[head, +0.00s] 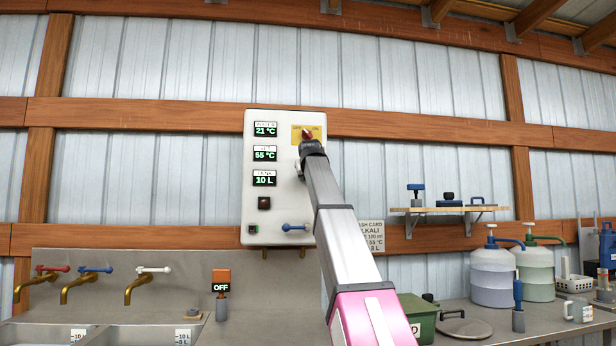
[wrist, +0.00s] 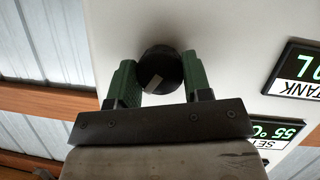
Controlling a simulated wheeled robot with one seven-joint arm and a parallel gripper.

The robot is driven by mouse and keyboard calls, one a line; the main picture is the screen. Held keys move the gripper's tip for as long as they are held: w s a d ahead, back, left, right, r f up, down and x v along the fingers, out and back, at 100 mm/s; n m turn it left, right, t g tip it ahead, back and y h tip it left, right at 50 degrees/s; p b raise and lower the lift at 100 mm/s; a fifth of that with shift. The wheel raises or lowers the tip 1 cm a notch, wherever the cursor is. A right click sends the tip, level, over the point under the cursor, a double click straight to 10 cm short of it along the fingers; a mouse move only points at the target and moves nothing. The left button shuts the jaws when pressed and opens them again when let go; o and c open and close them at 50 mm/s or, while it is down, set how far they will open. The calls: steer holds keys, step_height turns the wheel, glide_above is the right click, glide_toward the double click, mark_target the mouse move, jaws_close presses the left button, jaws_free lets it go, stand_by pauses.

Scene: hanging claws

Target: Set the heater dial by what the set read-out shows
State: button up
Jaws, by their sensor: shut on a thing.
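A pale control panel (head: 276,205) hangs on the wall. Its read-outs show 21 °C at the top, 55 °C on the set read-out (head: 265,154) and 10 L on the tank read-out (head: 264,178). The set read-out also shows upside down in the wrist view (wrist: 279,132). The heater dial (wrist: 162,66) is a round black knob with a pale mark on its face. My gripper (wrist: 158,80) has its green fingers on either side of the dial, shut on it. In the head view my arm and gripper hide the dial.
A red switch (head: 308,133) on a yellow plate sits just above my gripper. A blue-handled valve (head: 294,228) is low on the panel. A card (head: 371,237) reading 55 °C is partly behind my arm. Taps and a sink stand left; jugs (head: 493,272) stand right.

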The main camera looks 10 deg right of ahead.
steer(key=o, duration=0.9)
steer(key=shift+s, duration=0.1)
steer(key=v, duration=1)
steer(key=shift+s+r, duration=0.15)
steer(key=shift+s, duration=0.15)
